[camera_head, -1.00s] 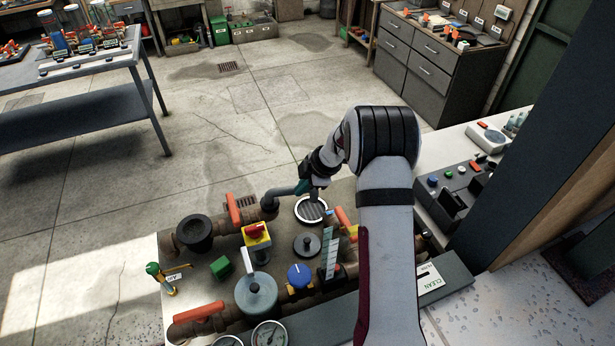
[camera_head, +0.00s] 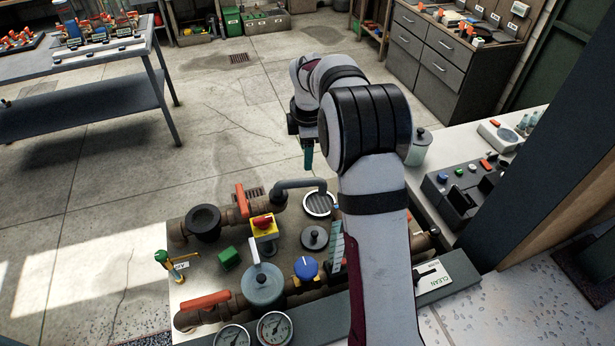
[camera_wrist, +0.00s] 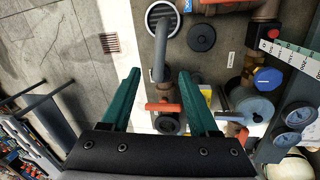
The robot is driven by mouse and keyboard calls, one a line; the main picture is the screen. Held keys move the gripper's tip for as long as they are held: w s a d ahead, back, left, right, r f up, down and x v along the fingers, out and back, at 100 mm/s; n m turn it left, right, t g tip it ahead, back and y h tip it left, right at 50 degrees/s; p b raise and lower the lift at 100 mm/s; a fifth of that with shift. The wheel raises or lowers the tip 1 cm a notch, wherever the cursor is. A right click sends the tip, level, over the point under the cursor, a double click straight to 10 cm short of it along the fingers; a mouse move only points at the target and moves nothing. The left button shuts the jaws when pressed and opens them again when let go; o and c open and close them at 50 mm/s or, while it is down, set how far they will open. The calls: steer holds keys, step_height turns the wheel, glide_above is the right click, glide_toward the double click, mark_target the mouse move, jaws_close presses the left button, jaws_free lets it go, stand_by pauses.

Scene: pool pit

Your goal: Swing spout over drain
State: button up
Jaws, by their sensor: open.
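The grey bent spout (camera_head: 300,184) rises from the brown pipe and reaches right, its tip over the round grated drain (camera_head: 320,204). In the wrist view the spout (camera_wrist: 160,60) runs up the picture, and its end overlaps the drain (camera_wrist: 163,14). My gripper (camera_head: 308,160) is raised above and beyond the spout, apart from it and empty. In the wrist view its teal jaws (camera_wrist: 160,78) are spread wide, with the spout's base and an orange handle seen between them, farther below.
Around the spout stand orange valve handles (camera_head: 241,201), a yellow-red switch (camera_head: 263,225), a black knobbed lid (camera_head: 314,238), a grey pot (camera_head: 262,285) and gauges (camera_head: 274,328). The concrete floor (camera_head: 130,200) beyond the panel is clear.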

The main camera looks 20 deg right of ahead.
mark_target(305, 180)
steer(key=f, duration=0.4)
steer(key=w+f, duration=0.1)
steer(key=f, duration=0.3)
steer(key=w+f, duration=0.1)
steer(key=f, duration=0.3)
steer(key=shift+w+d+f, duration=0.2)
steer(key=shift+d+f, duration=0.05)
steer(key=shift+f, duration=0.05)
jaws_close()
stand_by(0.6)
